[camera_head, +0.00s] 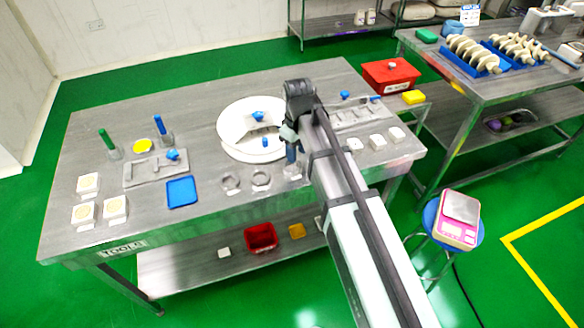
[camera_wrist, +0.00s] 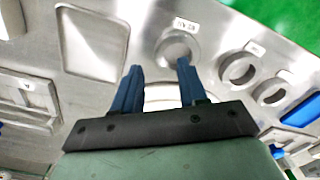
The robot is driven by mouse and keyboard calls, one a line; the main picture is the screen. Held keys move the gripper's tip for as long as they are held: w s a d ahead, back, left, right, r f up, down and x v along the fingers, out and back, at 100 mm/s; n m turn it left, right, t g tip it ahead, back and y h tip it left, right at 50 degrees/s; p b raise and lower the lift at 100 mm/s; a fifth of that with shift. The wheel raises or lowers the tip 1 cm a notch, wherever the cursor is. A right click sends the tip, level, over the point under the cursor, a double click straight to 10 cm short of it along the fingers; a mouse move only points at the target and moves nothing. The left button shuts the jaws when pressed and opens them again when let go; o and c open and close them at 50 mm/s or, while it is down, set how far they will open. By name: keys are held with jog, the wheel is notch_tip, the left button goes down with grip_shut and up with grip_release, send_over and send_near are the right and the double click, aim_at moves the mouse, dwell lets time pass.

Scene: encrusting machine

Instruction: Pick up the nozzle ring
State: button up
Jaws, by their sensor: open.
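Three metal rings lie in a row along the front of the steel table. In the head view, two rings (camera_head: 230,190) (camera_head: 261,187) lie left of my gripper (camera_head: 291,152), and the third (camera_head: 293,172) is partly hidden below it. In the wrist view, my gripper (camera_wrist: 159,76) has its two blue fingers apart and holds no ring. The nearest ring (camera_wrist: 163,46) lies just beyond the fingertips, closer to the right finger. The other two rings (camera_wrist: 225,70) (camera_wrist: 259,92) lie farther right. I cannot tell which ring is the nozzle ring; the labels are unreadable.
A large white round plate (camera_head: 230,150) with blue-handled parts is behind the rings. A blue tray (camera_head: 182,192) lies to the left. Several pale blocks (camera_head: 377,141) stand to the right. Bare steel (camera_head: 205,110) lies behind the plate's left side.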

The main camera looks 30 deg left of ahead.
jog(key=shift+s+f, duration=0.1)
jog(key=shift+f, duration=1.7)
jog(key=shift+c, duration=0.2)
grip_shut()
